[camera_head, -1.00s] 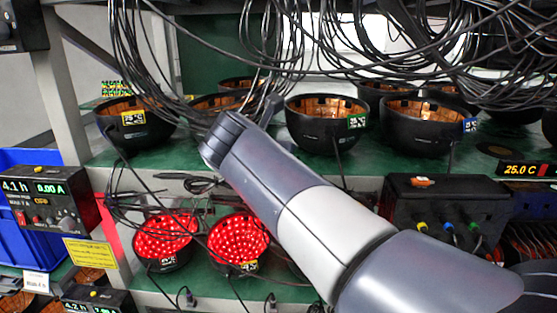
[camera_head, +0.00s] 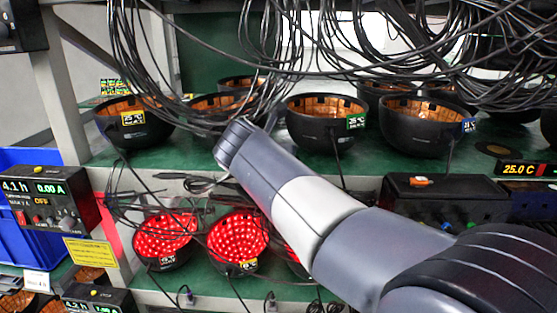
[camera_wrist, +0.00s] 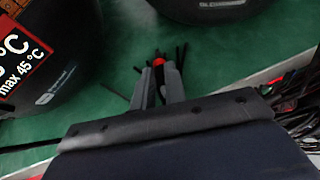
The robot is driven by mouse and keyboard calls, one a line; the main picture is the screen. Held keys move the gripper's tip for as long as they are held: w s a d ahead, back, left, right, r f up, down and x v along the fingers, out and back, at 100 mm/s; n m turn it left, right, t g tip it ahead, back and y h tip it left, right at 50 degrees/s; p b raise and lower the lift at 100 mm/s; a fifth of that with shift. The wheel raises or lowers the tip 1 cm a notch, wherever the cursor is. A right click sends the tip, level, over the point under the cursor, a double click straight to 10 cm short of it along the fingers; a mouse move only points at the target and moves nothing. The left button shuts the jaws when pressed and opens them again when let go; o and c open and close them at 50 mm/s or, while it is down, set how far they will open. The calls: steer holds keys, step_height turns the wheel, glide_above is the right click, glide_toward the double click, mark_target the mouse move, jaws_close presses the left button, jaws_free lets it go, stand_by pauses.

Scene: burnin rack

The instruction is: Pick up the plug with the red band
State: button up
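In the wrist view, my gripper (camera_wrist: 159,70) has its two grey fingers pointing over the green shelf, with a narrow gap between the tips. A small bright red band (camera_wrist: 159,62) shows in that gap, with dark thin pieces around it. This looks like the plug with the red band, but most of its body is hidden by the fingers. I cannot tell whether the fingers touch it. In the head view my arm reaches toward the shelf, and the fingers and plug are hidden behind it.
Black bowls with copper-coloured insides stand close by on the upper shelf (camera_head: 221,153), including one behind the wrist (camera_head: 326,120). Loose black cables (camera_head: 300,60) hang over them. Red-lit bowls (camera_head: 237,240) stand below. A black box (camera_head: 420,200) is at right.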

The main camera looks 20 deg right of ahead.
jaws_close()
stand_by(0.4)
